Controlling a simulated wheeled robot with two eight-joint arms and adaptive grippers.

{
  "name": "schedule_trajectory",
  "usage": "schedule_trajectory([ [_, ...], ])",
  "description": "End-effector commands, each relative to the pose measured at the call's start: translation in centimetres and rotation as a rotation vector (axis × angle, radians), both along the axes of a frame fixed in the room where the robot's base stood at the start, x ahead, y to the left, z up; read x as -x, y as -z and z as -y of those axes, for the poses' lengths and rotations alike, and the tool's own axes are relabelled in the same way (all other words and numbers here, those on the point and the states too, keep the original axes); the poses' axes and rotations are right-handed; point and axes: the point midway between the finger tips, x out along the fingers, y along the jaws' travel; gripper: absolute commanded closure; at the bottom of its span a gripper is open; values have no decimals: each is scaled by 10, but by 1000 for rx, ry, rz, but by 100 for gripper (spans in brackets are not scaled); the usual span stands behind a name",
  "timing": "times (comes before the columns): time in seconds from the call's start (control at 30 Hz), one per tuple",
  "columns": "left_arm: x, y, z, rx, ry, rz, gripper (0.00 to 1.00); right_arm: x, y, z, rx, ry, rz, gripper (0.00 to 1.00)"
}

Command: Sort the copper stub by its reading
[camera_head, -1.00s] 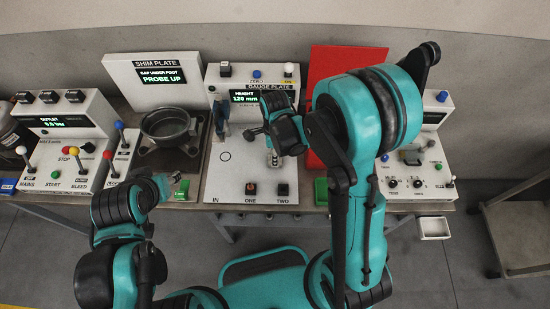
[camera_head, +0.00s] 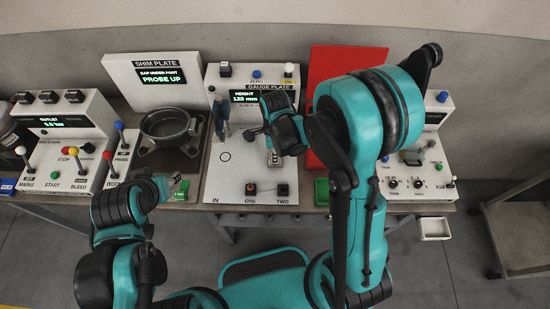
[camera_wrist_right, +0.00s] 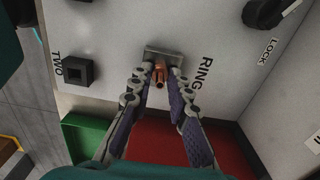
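The copper stub (camera_wrist_right: 159,76) stands at a small metal holder (camera_wrist_right: 164,54) beside the word RING on the white gauge plate panel (camera_wrist_right: 110,30). My right gripper (camera_wrist_right: 160,74) is over it, with one finger on each side and visible gaps to the stub, so it looks open. In the head view my right gripper (camera_head: 273,158) points down at the gauge plate, hiding the stub. The gauge display (camera_head: 245,97) reads HEIGHT 120 mm. My left gripper (camera_head: 176,181) is low at the left, near a green block; its fingers are too small to read.
Socket TWO (camera_wrist_right: 78,70) is dark and looks empty; socket ONE (camera_head: 251,188) shows something orange. The shim plate station (camera_head: 155,82), reading PROBE UP, and a round pot (camera_head: 168,126) stand left.

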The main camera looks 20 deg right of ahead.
Motion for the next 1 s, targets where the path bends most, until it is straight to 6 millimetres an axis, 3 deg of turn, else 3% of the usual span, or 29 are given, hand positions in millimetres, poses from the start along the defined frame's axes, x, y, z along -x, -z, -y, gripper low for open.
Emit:
schedule_trajectory([
  [1.0, 0, -24, 0, 0, 0, 0, 59, 0, -34, 0, 0, 0, 0, 100],
])
